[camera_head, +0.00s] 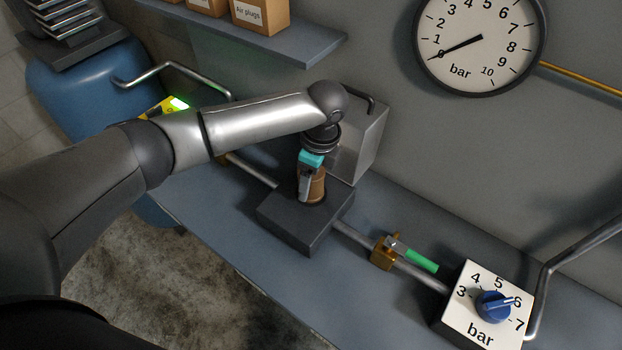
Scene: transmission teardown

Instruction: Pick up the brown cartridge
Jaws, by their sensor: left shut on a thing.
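The brown cartridge (317,186) stands upright at the dark square block (296,229) on the blue-grey bench. My left gripper (310,184) reaches down from above, with a teal part at its wrist, and is shut on the cartridge. A grey finger covers the cartridge's left side. The cartridge's lower end meets the block's top; whether it sits in a hole there cannot be told. My right gripper is not in view.
A grey metal box (362,142) stands close behind the gripper. A pipe with a brass valve and green handle (422,261) runs right to a regulator with a blue knob (492,306). A shelf with cardboard boxes (262,14) is above. The front bench is clear.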

